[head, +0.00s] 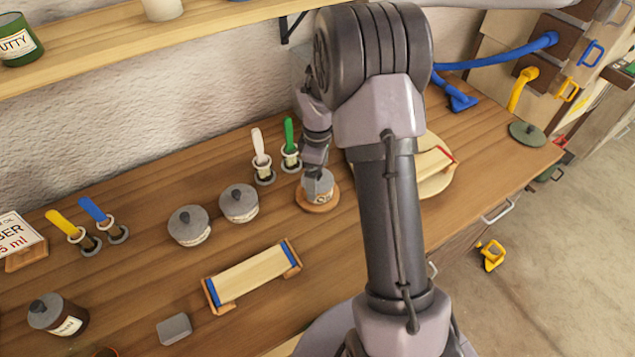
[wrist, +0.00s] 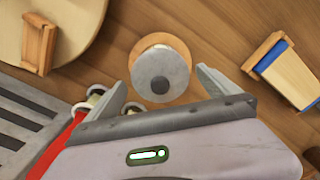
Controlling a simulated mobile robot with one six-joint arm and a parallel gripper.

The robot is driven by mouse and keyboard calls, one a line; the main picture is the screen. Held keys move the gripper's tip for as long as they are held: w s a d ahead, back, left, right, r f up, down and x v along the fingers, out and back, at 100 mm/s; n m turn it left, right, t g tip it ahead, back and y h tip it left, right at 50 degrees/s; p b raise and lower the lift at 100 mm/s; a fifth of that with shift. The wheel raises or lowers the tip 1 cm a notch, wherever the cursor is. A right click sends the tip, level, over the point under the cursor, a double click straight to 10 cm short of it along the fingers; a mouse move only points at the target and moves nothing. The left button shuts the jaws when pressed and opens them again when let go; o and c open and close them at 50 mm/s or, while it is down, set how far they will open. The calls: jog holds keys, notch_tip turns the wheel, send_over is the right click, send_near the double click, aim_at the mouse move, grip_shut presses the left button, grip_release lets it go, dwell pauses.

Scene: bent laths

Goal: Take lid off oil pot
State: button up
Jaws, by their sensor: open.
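The oil pot (head: 318,192) is a small pale labelled pot standing upright on a round wooden coaster (head: 302,197); only part of its label shows in the head view. Its grey round lid (wrist: 175,62) with a dark knob (wrist: 160,85) is on it. My gripper (head: 317,172) is right above the pot and hides part of the lid in the head view. In the wrist view my gripper (wrist: 161,78) is open, with one finger on each side of the lid and nothing held. I cannot tell how far the fingertips are above the lid.
Two grey-lidded pots (head: 189,228) (head: 238,204) stand to the left. White-handled (head: 257,143) and green-handled (head: 290,134) brushes stand close behind the oil pot. A lath (head: 252,274) in a wooden holder lies in front. A round board (head: 436,182) is to the right.

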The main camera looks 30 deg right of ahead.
jog(key=shift+r, duration=0.1)
jog(key=c, duration=1.3)
